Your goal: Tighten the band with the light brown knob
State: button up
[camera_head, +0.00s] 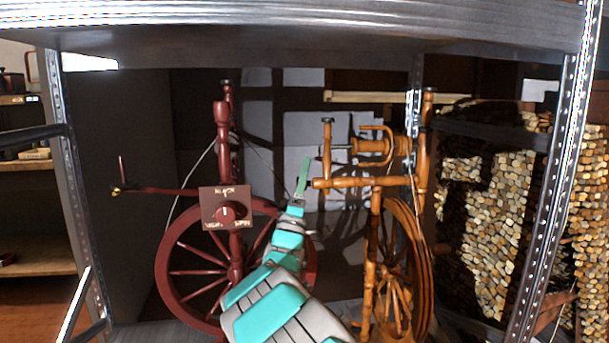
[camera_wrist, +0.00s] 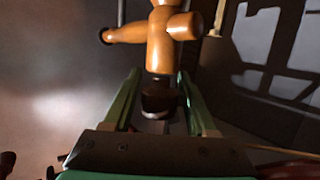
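The light brown spinning wheel (camera_head: 397,280) stands right of centre in the head view. The rounded left end of its crossbar (camera_head: 318,183) is beside my gripper (camera_head: 304,170). In the wrist view, a light brown turned wooden part (camera_wrist: 163,50) with a dark end (camera_wrist: 158,97) lies ahead of and between the two green fingers of my gripper (camera_wrist: 160,85). Gaps show on both sides of the dark end, so the fingers are open around it and not closed on it. I cannot tell for certain whether this part is the knob. The drive band is too thin to make out clearly.
A metal shelf (camera_head: 300,14) runs overhead, with posts (camera_head: 560,170) at both sides. Stacked wood (camera_head: 490,200) is at the right.

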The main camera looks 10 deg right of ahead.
jog(key=shift+o, duration=0.9)
jog(key=shift+f, duration=0.1)
jog(key=shift+s+a+f, duration=0.1)
jog(key=shift+s+f, duration=0.05)
jog(key=shift+f, duration=0.1)
jog(key=shift+b+v, duration=0.45)
jog(key=shift+v, duration=0.75)
jog(key=s+a+b, duration=0.1)
jog(key=s+a, duration=0.5)
jog(key=s, duration=0.4)
jog(key=shift+s+r, duration=0.15)
jog(key=shift+s, duration=0.1)
